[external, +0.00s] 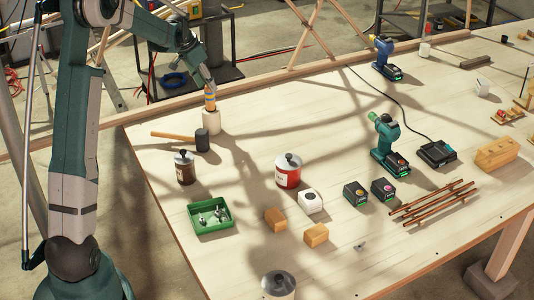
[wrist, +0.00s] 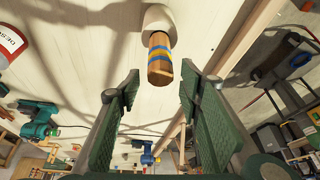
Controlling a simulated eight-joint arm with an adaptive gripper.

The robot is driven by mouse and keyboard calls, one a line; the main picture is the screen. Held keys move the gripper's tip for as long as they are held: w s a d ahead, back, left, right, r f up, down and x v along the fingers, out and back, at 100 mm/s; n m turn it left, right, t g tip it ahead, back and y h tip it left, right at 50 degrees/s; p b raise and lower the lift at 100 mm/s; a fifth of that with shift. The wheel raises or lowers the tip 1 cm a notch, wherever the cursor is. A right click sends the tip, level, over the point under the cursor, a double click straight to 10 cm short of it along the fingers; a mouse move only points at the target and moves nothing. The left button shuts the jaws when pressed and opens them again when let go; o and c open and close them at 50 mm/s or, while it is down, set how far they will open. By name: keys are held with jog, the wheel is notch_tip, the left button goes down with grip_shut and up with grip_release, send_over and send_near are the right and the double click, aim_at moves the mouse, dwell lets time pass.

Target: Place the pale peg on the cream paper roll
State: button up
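The pale wooden peg (external: 210,99), with yellow and blue bands, stands about upright on top of the cream paper roll (external: 211,122) at the table's far left. My gripper (external: 208,84) is just above the peg. In the wrist view its two green fingers (wrist: 160,80) are spread wide, with a gap on both sides of the peg and nothing between the pads. Whether the peg sits inside the roll's hole or on its rim cannot be told.
A mallet (external: 185,138) lies close in front of the roll. A brown can (external: 185,168), a green tray (external: 210,216) and a red-labelled can (external: 288,171) stand nearer. Drills (external: 386,145) and brown laths (external: 433,202) are at the right.

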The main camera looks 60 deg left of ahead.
jog(key=shift+v, duration=1.8)
jog(key=d+r, duration=0.5)
jog(key=d, duration=0.9)
jog(key=d+r+m, duration=0.1)
jog(key=d+r, duration=0.4)
jog(key=d, duration=0.8)
jog(key=d+r, duration=0.5)
jog(key=d, duration=0.9)
jog(key=s+d+r+t, duration=0.1)
jog(key=s+d, duration=0.4)
jog(key=d, duration=0.4)
jog(key=s+d+t, duration=0.1)
jog(key=s+d, duration=0.3)
jog(key=d, duration=0.6)
jog(key=s+d+f+m+h, duration=0.1)
jog(key=s+d+f, duration=0.4)
jog(key=s+d, duration=0.7)
jog(key=shift+s+d+t, duration=0.15)
jog(key=shift+s+t, duration=0.25)
jog(key=shift+s, duration=0.15)
